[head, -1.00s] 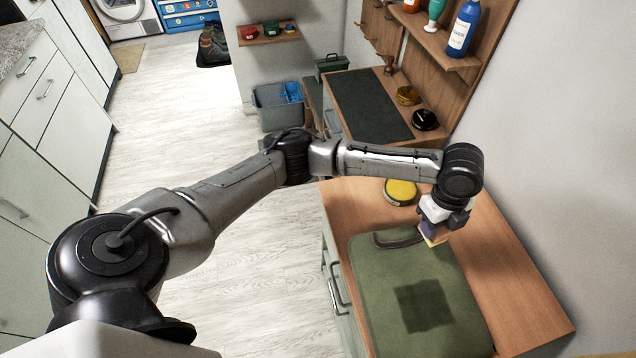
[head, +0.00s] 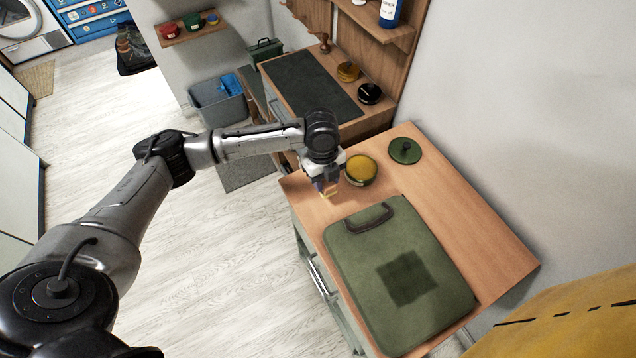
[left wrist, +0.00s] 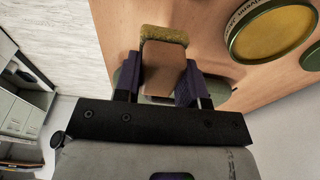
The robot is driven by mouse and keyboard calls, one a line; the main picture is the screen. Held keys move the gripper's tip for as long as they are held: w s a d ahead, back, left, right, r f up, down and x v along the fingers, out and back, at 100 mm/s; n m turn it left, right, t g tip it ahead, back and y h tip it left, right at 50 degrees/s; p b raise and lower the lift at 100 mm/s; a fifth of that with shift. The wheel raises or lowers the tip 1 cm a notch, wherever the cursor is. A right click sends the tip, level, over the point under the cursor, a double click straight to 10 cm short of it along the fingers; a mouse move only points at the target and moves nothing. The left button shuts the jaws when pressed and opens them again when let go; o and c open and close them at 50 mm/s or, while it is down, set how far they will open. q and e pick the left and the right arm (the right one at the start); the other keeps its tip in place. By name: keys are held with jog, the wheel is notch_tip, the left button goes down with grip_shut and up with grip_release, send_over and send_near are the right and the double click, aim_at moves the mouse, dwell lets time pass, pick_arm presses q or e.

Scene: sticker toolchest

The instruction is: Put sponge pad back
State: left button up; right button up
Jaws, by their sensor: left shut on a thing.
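My left gripper (head: 326,188) is shut on the sponge pad (left wrist: 163,62), a small brown block with a fuzzy yellow edge. In the head view only a small pale bit of it shows below the fingers. The gripper is over the far left part of the wooden bench top (head: 470,217), left of a round green tin with yellow inside (head: 361,168). The tin also shows at the upper right of the left wrist view (left wrist: 272,33). I cannot tell whether the pad touches the bench. My right gripper is not in view.
A green case with a handle (head: 435,265) lies on the bench in front of the gripper. A round green lid (head: 405,150) lies right of the tin. Beyond is a second bench with a dark mat (head: 310,85). The bench's right side is clear.

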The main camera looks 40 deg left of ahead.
pick_arm(q)
jog(key=shift+s+a+f, duration=0.1)
jog(key=shift+a+f, duration=0.25)
jog(key=shift+a, duration=0.2)
jog(key=shift+s+a+f, duration=0.1)
jog(key=shift+a+f, duration=0.2)
jog(key=shift+a, duration=0.2)
jog(key=shift+f+p, duration=0.35)
jog(key=shift+f, duration=1.6)
jog(key=shift+f, duration=0.1)
jog(key=o, duration=0.8)
jog(key=r, duration=0.4)
jog(key=a+r+b, duration=0.1)
jog(key=r, duration=0.7)
jog(key=shift+w+a+r, duration=0.1)
jog(key=shift+w+a, duration=0.15)
jog(key=shift+w, duration=0.05)
